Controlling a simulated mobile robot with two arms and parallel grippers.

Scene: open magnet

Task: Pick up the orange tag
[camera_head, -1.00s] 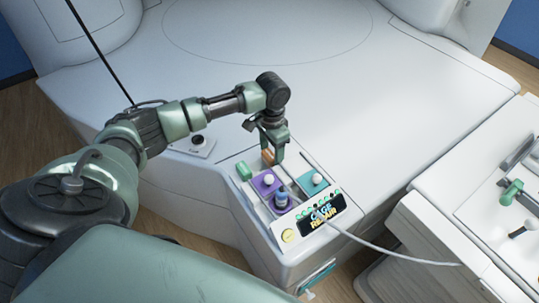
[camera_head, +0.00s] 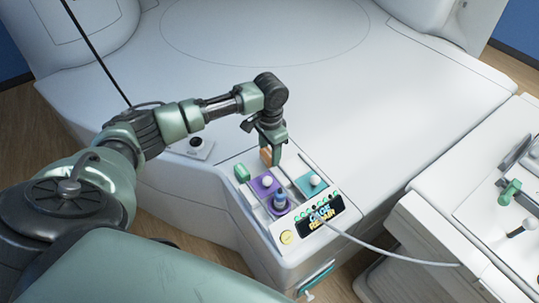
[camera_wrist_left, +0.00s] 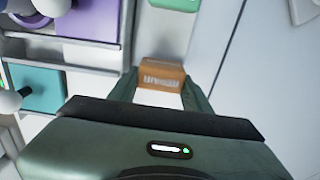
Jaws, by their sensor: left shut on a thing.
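The orange tag (camera_head: 266,155) is a small orange block at the back of the white control panel (camera_head: 240,197). In the left wrist view the tag (camera_wrist_left: 162,76) shows lettering on its face and sits between the tips of my left gripper (camera_wrist_left: 160,90). My left gripper (camera_head: 272,158) points down in the head view and is shut on the tag. The gripper fingers partly hide the tag in the head view. Whether the tag still touches the panel I cannot tell. My right gripper is not in view.
A green block (camera_head: 242,172) lies left of the tag. A white cart (camera_head: 440,230) stands at right.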

